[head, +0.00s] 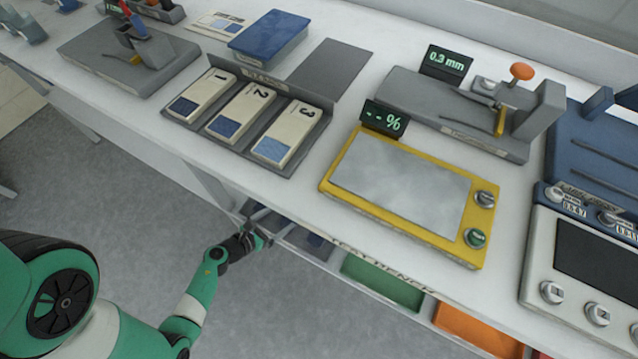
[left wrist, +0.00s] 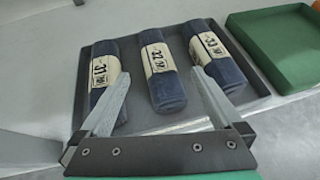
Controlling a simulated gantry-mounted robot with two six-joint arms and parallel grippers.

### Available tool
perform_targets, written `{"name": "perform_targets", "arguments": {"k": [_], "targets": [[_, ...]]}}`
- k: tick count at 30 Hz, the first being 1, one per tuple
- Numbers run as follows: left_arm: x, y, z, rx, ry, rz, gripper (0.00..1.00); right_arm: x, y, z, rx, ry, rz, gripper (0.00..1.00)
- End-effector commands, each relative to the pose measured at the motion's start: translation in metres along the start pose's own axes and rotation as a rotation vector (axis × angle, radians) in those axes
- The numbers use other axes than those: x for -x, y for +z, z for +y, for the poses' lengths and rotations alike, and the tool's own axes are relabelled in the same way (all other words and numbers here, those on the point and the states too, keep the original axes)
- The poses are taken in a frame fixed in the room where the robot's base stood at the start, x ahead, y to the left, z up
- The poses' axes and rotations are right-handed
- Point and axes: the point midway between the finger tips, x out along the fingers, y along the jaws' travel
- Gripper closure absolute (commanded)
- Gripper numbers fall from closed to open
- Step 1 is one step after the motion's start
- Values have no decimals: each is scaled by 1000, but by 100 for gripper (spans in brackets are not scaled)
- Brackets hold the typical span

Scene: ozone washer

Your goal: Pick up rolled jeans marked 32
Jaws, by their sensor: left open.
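Three dark blue rolled jeans with cream labels lie side by side in the left wrist view. The middle roll (left wrist: 163,82) appears marked 32, the left roll (left wrist: 103,78) 31 and the right roll (left wrist: 221,58) 33. They lie in a dark tray (left wrist: 262,92). My left gripper (left wrist: 160,72) is open, its fingers pointing toward the rolls, one on each side of the middle roll; contact cannot be told. In the head view my left gripper (head: 262,228) is at the bench's front edge, by the lower shelf. My right gripper is not in view.
A green tray (left wrist: 282,40) stands right of the dark tray; it also shows under the bench in the head view (head: 380,285). An orange tray (head: 475,328) is farther right. The bench top (head: 285,195) overhangs this shelf and carries a yellow-framed device (head: 400,180) and numbered samples.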

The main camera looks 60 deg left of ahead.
Motion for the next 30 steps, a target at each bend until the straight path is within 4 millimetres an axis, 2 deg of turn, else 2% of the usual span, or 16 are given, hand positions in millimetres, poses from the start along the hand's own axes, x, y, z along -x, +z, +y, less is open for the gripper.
{"name": "perform_targets", "arguments": {"k": [5, 12, 15, 20, 27, 30], "targets": [[-8, -3, -1, -1, -3, 2, 0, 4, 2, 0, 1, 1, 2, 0], [-54, -3, -1, -4, -4, -1, 0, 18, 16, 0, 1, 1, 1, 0], [-63, -2, 0, -1, -2, 0, 0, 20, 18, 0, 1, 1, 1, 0], [-66, -1, 0, 1, -1, 2, 0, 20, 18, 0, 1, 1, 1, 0], [-105, -1, 5, -2, -2, 0, 0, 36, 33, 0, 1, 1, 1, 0], [-115, 0, 4, -1, -2, 1, 0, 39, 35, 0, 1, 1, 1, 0]]}}
